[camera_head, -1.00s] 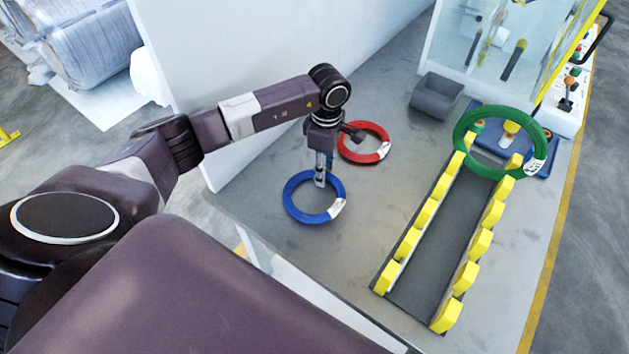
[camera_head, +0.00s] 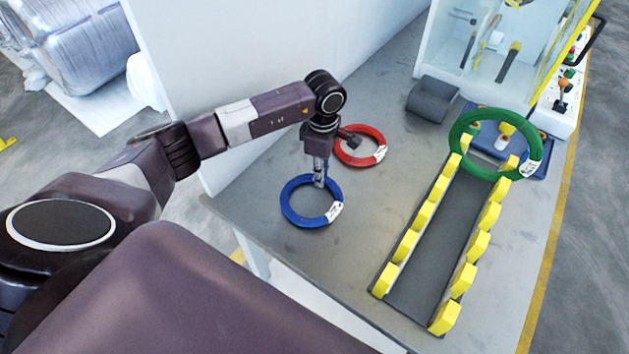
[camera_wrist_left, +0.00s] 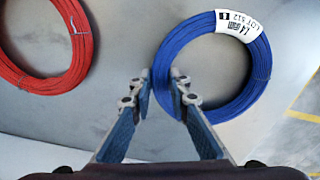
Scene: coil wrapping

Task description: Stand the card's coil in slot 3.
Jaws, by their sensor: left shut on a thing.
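A blue coil (camera_head: 307,222) with a white label lies flat on the grey table. My left gripper (camera_head: 319,183) points down at its upper rim. In the left wrist view, the fingers (camera_wrist_left: 161,84) are shut on the left part of the blue coil (camera_wrist_left: 226,109), and its label shows. A rack (camera_head: 437,245) with a dark floor and two rows of yellow posts stands at the right. A green coil (camera_head: 537,152) stands at its far end. I see no slot numbers and no readable card. My right gripper is out of view.
A red coil (camera_head: 349,161) lies flat just behind the blue one, and also shows in the left wrist view (camera_wrist_left: 40,85). A dark grey bin (camera_head: 432,99) and a clear-walled machine are at the back. The table between blue coil and rack is clear.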

